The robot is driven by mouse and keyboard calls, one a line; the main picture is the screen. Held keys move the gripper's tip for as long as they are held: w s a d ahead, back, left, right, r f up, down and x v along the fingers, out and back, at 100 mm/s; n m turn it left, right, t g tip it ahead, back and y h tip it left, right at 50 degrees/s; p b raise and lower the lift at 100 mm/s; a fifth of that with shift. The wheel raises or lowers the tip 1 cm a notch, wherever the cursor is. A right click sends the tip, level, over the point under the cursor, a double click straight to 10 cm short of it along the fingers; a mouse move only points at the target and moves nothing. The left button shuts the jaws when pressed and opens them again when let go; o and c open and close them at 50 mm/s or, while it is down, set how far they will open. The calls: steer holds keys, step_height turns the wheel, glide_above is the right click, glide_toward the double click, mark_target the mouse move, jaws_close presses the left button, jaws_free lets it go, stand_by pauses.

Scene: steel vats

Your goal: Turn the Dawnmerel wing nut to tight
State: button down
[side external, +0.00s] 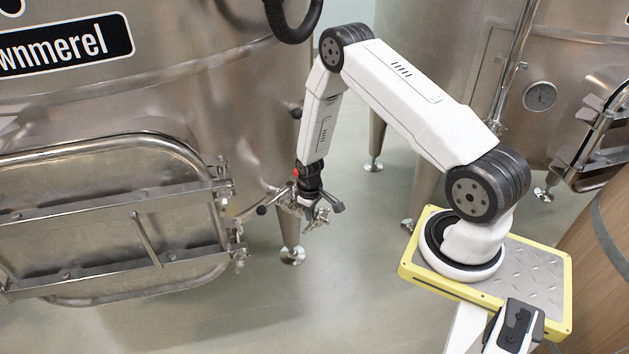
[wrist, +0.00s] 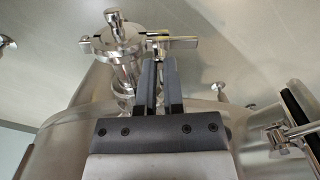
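The Dawnmerel vat (side external: 200,90) is the large steel vat at the left of the side view, its black label partly cut off. A metal clamp fitting (wrist: 118,42) with an upright stud and a flat metal wing (wrist: 178,43) shows at the top of the wrist view. I take the wing to be the wing nut's. My gripper (side external: 318,217) is low beside the vat, at small shiny fittings. In the wrist view my gripper's fingertips (wrist: 159,60) are close together, with a narrow gap, right at the wing. Whether they grip it is unclear.
A hinged steel door (side external: 110,225) is on the vat left of my gripper. A vat leg (side external: 290,235) stands just below and behind it. Another metal fitting (wrist: 283,137) with a black part is at the wrist view's right. The floor (side external: 345,290) is clear in front.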

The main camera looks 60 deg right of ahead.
steer(key=shift+n, duration=1)
steer(key=c, duration=1)
jaws_free()
steer(key=shift+r, duration=0.15)
steer(key=shift+r, duration=3.75)
